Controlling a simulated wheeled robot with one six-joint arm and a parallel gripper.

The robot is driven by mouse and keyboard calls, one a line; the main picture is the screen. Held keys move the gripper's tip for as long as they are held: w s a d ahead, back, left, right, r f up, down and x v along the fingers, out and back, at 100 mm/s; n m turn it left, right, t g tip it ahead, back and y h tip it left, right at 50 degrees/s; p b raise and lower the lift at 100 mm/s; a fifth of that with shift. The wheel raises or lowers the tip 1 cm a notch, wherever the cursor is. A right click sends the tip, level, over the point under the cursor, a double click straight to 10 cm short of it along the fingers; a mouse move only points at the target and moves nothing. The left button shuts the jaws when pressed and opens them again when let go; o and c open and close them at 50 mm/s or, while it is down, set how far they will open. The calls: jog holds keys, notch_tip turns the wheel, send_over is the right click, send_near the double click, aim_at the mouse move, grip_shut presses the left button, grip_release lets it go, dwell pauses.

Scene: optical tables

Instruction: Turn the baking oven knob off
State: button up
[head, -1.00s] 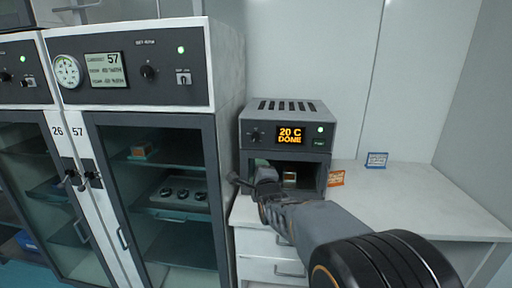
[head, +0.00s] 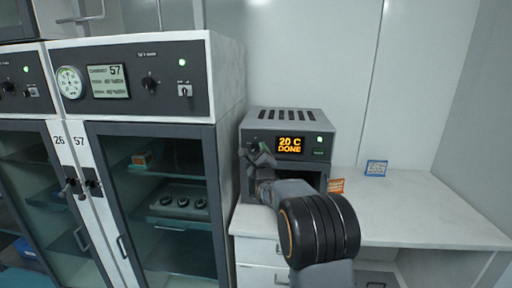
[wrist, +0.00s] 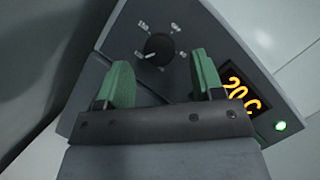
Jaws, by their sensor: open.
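The baking oven (head: 318,122) is a small grey box on the white counter. In the head view my gripper (head: 257,156) is in front of the oven's left side and hides the knob.
A tall glass-fronted cabinet (head: 215,130) stands close to the left of the oven. An orange card (head: 336,186) and a blue card (head: 376,168) stand on the counter (head: 430,205). The counter's right part is clear.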

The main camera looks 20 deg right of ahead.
aim_at(256, 146)
jog(key=shift+x, duration=1.4)
jog(key=c, duration=0.9)
